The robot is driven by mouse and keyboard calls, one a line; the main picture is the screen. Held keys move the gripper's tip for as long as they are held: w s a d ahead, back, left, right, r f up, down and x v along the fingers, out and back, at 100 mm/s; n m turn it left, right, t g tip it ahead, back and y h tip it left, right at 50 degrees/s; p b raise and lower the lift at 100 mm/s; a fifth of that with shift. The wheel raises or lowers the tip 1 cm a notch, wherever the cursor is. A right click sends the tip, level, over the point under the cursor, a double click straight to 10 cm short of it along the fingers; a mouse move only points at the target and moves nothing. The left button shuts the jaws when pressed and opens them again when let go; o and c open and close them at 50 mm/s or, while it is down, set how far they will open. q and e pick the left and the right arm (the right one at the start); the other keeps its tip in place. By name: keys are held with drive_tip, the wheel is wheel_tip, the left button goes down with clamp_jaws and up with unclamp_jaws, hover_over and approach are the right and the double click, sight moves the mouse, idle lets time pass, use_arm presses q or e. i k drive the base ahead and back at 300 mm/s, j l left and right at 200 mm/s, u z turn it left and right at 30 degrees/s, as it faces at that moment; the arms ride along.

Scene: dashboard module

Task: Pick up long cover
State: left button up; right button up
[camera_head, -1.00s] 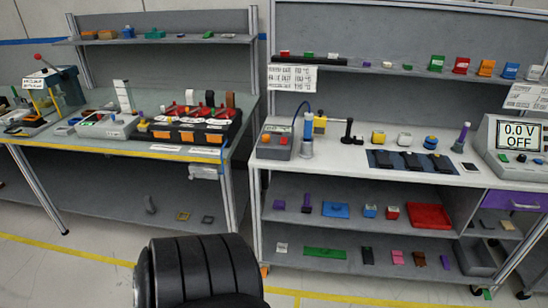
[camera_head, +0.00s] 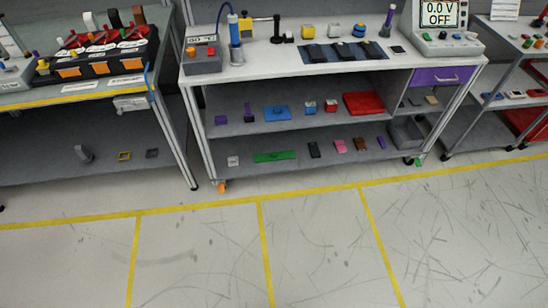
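I cannot tell for certain which thing is the long cover. A long flat green piece (camera_head: 275,157) lies on the bottom shelf of the right-hand workbench. Black flat pieces (camera_head: 343,50) lie in a row on a dark mat (camera_head: 327,57) on the white worktop. A blue piece (camera_head: 277,113) and a red tray (camera_head: 363,104) are on the middle shelf. Neither of my grippers is in view.
The workbench (camera_head: 300,68) stands across a gap from a left bench (camera_head: 60,99) carrying a black and orange case (camera_head: 90,66). A shelf cart (camera_head: 492,84) stands at the right. The marked floor (camera_head: 200,255) in front is clear.

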sight(285, 155)
drive_tip(key=z, duration=5.9)
drive_tip(key=u, duration=5.9)
drive_tip(key=i+j, duration=0.35)
drive_tip(key=i+u, duration=0.05)
drive_tip(key=i, duration=0.05)
